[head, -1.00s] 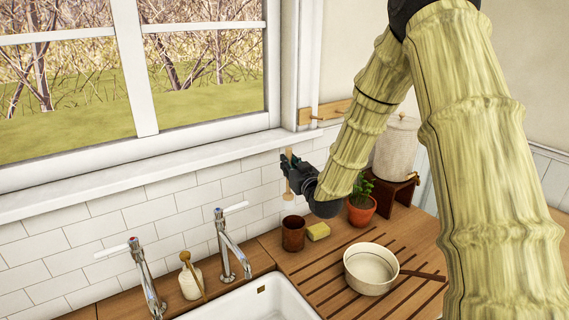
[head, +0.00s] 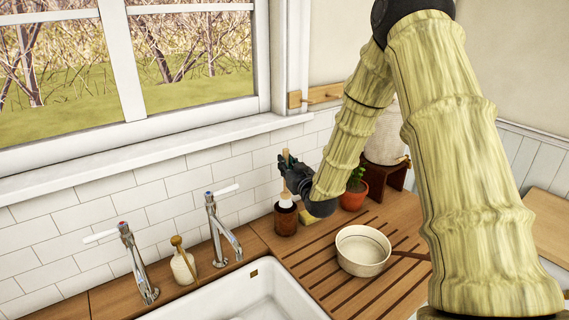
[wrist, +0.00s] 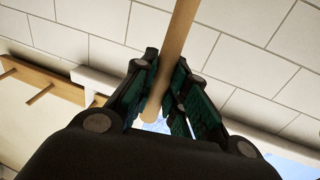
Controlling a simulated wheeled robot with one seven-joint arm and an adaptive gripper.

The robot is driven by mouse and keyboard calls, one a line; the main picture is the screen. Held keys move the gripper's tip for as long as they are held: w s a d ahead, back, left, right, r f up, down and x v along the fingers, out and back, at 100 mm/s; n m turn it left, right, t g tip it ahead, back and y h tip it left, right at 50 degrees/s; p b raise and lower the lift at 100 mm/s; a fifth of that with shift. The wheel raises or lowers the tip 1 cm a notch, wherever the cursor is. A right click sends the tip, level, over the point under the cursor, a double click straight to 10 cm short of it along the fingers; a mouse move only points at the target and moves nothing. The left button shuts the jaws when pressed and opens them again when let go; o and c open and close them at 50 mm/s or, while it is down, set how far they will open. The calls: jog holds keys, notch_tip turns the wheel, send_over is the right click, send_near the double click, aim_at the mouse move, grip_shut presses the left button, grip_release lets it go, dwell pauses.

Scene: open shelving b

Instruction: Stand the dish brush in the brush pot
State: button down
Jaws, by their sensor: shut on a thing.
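The dish brush (head: 286,198) hangs upright, its pale head at the mouth of the brown brush pot (head: 286,222). The lower part of the head looks hidden by the pot's rim; I cannot tell how deep it reaches. My gripper (head: 289,170) is shut on the wooden handle, just above the pot. In the wrist view the handle (wrist: 174,58) runs between the fingers (wrist: 162,95), its free end showing near the palm. The pot stands on the wooden drainboard near the tiled wall and is out of the wrist view.
A yellow sponge (head: 306,215) lies right of the pot, partly behind my arm. A potted plant (head: 353,195) stands farther right. A cream pan (head: 362,250) rests on the drainboard (head: 318,265). The sink (head: 245,300), taps (head: 222,235) and a bottle (head: 184,266) are to the left.

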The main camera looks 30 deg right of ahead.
aim_at(286, 193)
notch_tip(286, 193, down, 3)
jog(key=shift+r+b, duration=0.1)
jog(key=shift+b, duration=0.85)
jog(key=shift+s+f+b, duration=0.1)
jog(key=shift+f+b, duration=1.6)
jog(key=shift+f, duration=0.5)
